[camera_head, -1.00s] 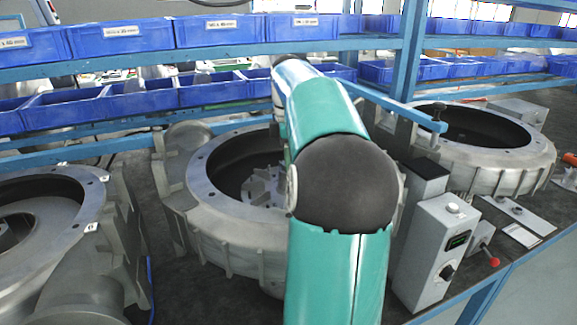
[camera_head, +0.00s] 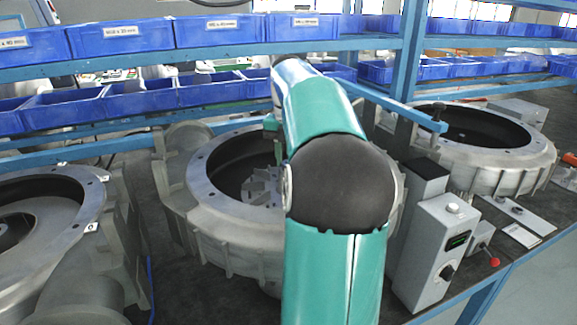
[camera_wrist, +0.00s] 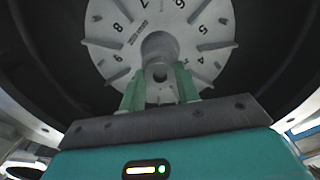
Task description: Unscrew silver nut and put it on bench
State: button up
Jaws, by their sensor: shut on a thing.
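In the wrist view my gripper (camera_wrist: 159,82) has its two green fingers on either side of a small grey round piece with a dark hole, which I take as the silver nut (camera_wrist: 160,69). The fingers are shut on it. It lines up with the grey central hub (camera_wrist: 160,46) of a numbered disc (camera_wrist: 112,28); I cannot tell whether it is still threaded or clear of the hub.
Other round housings stand at left (camera_head: 75,235) and right (camera_head: 490,160). A grey control box (camera_head: 425,250) and a red-knobbed lever (camera_head: 493,262) are right of my arm. Blue bins (camera_head: 220,32) and a blue rail (camera_head: 385,100) run behind. Dark wall surrounds the disc closely.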

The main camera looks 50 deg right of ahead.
jog(key=shift+n, duration=1.4)
jog(key=o, duration=0.8)
jog(key=shift+o, duration=0.2)
